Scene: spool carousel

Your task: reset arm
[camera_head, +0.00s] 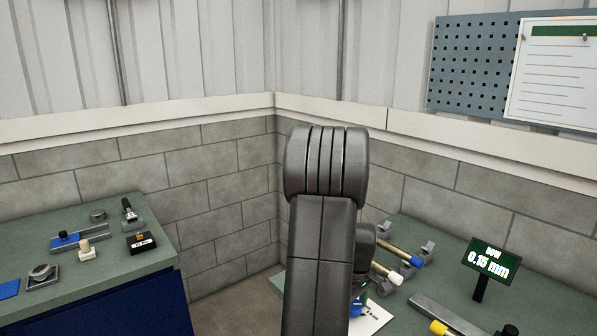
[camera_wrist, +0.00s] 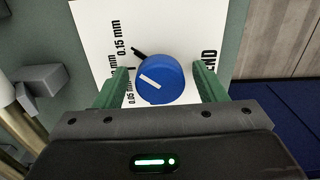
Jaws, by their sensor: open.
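My gripper (camera_wrist: 160,76) shows in the wrist view with its two green fingers apart. A blue round knob (camera_wrist: 174,90) with a white bar on top lies between the fingers in the picture. A gap shows on the left of the knob; the right finger is close to it, and I cannot tell if they touch. A thin black pointer by the knob is directed toward the 0.15 mm mark on a white card (camera_wrist: 92,22). In the head view my arm hides most of the card and the gripper; a bit of blue shows beside it.
A dark sign (camera_head: 488,262) reads "now 0.15 mm". Rods with blue and white ends (camera_head: 403,254) lie on grey holders on the right bench. The left bench (camera_head: 110,270) holds small tools and blocks. Block walls stand behind both benches.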

